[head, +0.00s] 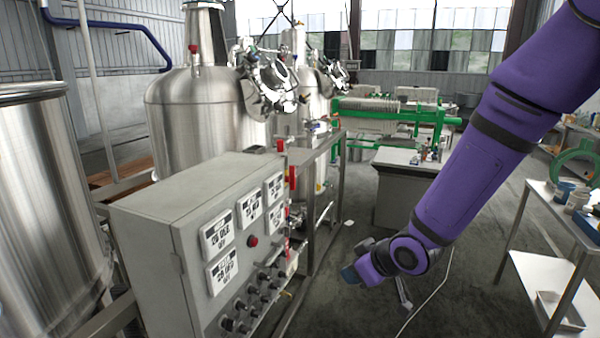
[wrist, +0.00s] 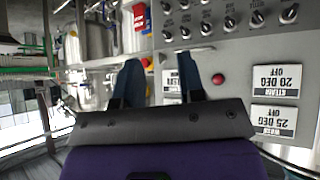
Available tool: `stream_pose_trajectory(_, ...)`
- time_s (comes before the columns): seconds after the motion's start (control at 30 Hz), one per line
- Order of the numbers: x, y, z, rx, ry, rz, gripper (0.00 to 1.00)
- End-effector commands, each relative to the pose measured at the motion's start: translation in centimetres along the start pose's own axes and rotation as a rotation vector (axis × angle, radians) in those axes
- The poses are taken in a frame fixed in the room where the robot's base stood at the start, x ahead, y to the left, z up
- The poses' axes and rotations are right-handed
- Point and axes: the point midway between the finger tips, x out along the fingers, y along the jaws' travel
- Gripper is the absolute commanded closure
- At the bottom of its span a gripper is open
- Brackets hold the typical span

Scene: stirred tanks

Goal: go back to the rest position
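My purple arm comes down from the upper right in the head view, with my gripper (head: 350,273) low in front of the right end of the grey control cabinet (head: 160,235). In the wrist view, which is upside down, the two dark blue fingers of my gripper (wrist: 160,75) stand apart with nothing between them. The cabinet's panel fills the right of that view, with a red button (wrist: 218,79), several black knobs and labelled displays. My gripper looks empty and apart from the panel, though the exact distance is hard to judge.
Steel tanks (head: 195,115) stand behind and left of the cabinet. A metal frame (head: 325,200) with pipes and red valve handles adjoins it. A white trolley (head: 535,265) with jars stands at right. A green-framed press (head: 390,110) is at the back. Open floor lies between.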

Motion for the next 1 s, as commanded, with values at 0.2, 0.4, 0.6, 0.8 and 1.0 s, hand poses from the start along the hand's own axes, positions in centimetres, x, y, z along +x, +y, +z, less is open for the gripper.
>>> stream_pose_trajectory(0.2,-6.5,3.5,-0.8,0.047,-0.101,0.159,0.64)
stream_pose_trajectory(0.4,-12.9,5.3,-0.7,0.133,-0.181,0.278,0.64)
stream_pose_trajectory(0.6,-19.5,5.8,-0.2,0.246,-0.239,0.366,0.64)
stream_pose_trajectory(0.8,-26.0,4.8,1.0,0.376,-0.278,0.416,0.64)
stream_pose_trajectory(1.0,-31.8,2.5,2.7,0.513,-0.301,0.422,0.64)
